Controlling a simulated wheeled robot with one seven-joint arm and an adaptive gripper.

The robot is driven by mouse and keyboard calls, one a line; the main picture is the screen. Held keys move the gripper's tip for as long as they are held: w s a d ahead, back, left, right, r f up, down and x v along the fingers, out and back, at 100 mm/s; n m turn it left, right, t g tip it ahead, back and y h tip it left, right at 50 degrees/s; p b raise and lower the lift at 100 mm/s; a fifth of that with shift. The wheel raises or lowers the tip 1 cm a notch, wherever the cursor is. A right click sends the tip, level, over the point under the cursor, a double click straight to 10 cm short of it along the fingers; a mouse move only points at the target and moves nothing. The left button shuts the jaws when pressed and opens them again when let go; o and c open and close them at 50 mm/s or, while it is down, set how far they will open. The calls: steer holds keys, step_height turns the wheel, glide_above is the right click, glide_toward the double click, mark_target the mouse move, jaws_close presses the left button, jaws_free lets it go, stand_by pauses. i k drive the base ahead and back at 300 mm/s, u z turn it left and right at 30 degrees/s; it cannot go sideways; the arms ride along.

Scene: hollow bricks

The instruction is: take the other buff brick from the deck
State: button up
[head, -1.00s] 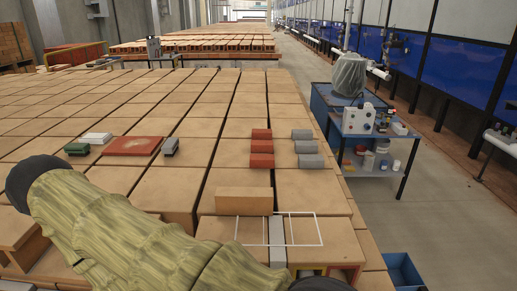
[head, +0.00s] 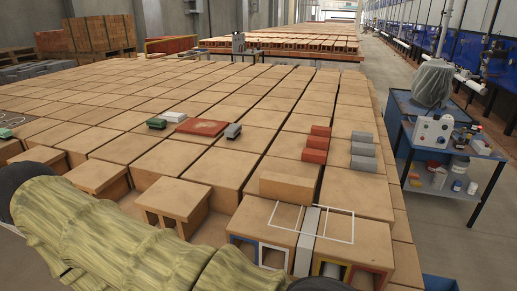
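One buff brick (head: 288,188), a plain long block, lies on top of the deck (head: 339,190) of large buff hollow blocks, just behind a white outlined rectangle (head: 352,228). No second loose buff brick stands out from the deck's blocks. My arm in a yellow-green sleeve crosses the lower left and bottom of the head view. My gripper is not in view, so its state and anything in it are hidden.
Red bricks (head: 315,144) and grey bricks (head: 363,150) stand in two short rows behind the buff brick. A red plate (head: 201,126) lies farther left, with small green, white and grey blocks around it. A blue trolley (head: 464,186) stands right, beside open floor.

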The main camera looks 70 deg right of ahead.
mark_target(282, 186)
steer(key=i, duration=0.7)
steer(key=z, duration=2.85)
